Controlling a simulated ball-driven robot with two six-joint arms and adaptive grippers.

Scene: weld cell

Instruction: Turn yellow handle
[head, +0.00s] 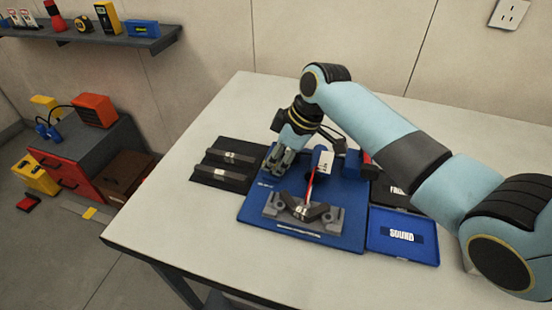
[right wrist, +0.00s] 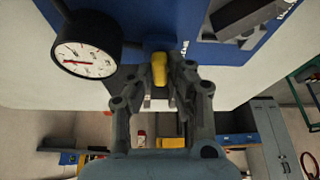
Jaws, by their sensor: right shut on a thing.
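The yellow handle (right wrist: 159,70) shows in the right wrist view as a short rounded yellow piece between the fingers. My right gripper (right wrist: 158,78) is shut on it. In the head view my right gripper (head: 275,168) reaches down to the left back part of the blue board (head: 345,215); there the fingers hide the handle. A round gauge (right wrist: 88,48) with a white face and red needle is beside the gripper in the right wrist view. My left gripper is in neither view.
A grey fixture (head: 272,208) holding dark angled pieces sits on the board's front. A black tray (head: 207,177) with two bars lies left. A blue tray marked SOUND (head: 402,257) and a partly covered black tray (head: 392,192) lie right. The table's (head: 165,215) left front is clear.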

